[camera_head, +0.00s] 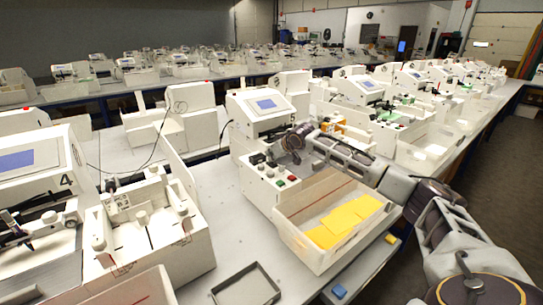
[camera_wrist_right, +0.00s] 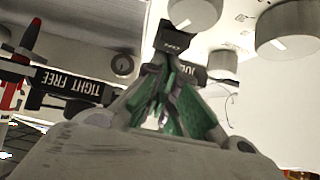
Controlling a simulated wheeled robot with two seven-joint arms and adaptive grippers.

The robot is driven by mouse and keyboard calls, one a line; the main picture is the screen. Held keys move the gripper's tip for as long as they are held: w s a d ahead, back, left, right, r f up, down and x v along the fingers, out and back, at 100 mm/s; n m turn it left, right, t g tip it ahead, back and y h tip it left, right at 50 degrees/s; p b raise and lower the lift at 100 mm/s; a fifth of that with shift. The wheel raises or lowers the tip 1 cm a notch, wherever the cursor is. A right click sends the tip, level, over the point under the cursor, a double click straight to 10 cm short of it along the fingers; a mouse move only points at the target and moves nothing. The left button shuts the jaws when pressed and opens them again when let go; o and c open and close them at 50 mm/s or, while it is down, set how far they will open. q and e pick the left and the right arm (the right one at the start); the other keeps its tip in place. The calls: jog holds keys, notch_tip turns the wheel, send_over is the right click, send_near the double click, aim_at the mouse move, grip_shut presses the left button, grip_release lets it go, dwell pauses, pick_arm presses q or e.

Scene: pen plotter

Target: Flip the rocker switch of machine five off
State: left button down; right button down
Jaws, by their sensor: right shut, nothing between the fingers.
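Machine five (camera_head: 262,110) is the white plotter at the centre of the head view, with a blue screen and a "5" on its side. My right gripper (camera_head: 276,158) is over its front control panel (camera_head: 262,182), partly hidden by its own wrist. In the right wrist view my right gripper (camera_wrist_right: 168,68) is shut and empty, its green-padded fingers together. Just beyond the tips is a black block with white marks (camera_wrist_right: 174,40), which looks like the rocker switch. I cannot tell whether the tips touch it, or which way it is tipped. My left gripper is not in view.
A white bin with yellow sheets (camera_head: 340,222) stands in front of machine five, below my right arm. Machine four (camera_head: 40,160) is at left. An empty grey tray (camera_head: 246,288) lies on the table.

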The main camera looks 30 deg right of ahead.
aim_at(275, 164)
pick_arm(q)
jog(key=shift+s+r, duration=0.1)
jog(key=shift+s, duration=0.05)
pick_arm(e)
jog(key=shift+s+d+f, duration=0.1)
jog(key=shift+s+f, duration=0.1)
pick_arm(q)
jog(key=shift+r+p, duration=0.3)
jog(key=shift+p, duration=0.1)
pick_arm(e)
jog(key=shift+s, duration=0.65)
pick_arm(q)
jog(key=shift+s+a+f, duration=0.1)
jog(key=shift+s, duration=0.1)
